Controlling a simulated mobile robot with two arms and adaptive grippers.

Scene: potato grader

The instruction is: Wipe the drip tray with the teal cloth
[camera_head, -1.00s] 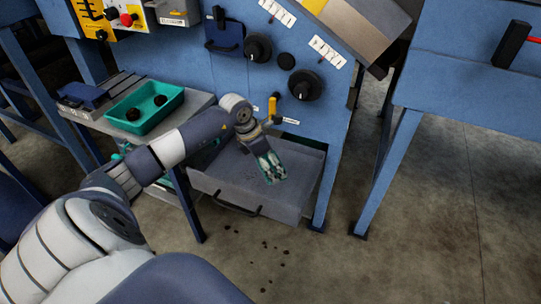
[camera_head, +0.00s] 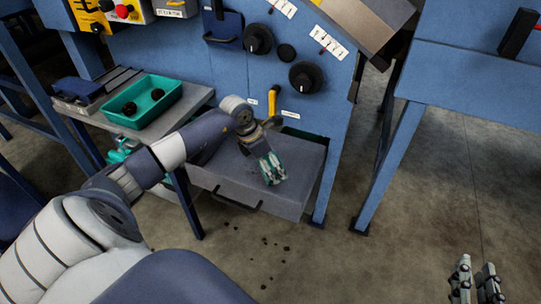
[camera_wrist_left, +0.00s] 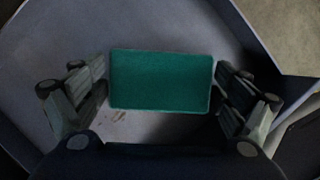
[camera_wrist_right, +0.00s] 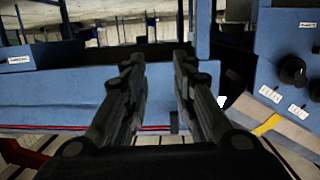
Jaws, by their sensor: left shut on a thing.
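The drip tray (camera_head: 225,176) is a grey drawer-like pan with a dark front handle, pulled out under the blue machine. My left gripper (camera_head: 273,171) reaches down into it, shut on the teal cloth (camera_wrist_left: 160,80). In the left wrist view the cloth is a flat teal rectangle between the fingers, over the tray's floor. Small brownish marks (camera_wrist_left: 118,116) show on the floor beside the cloth. Whether the cloth presses on the floor I cannot tell. My right gripper (camera_head: 475,281) is open and empty at the lower right, far from the tray.
A teal bin (camera_head: 157,115) with dark lumps stands on a grey side shelf left of the tray. A yellow-handled valve (camera_head: 273,100) and black knobs (camera_head: 305,77) sit on the panel above. Dark spots (camera_head: 264,241) lie on the floor in front.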

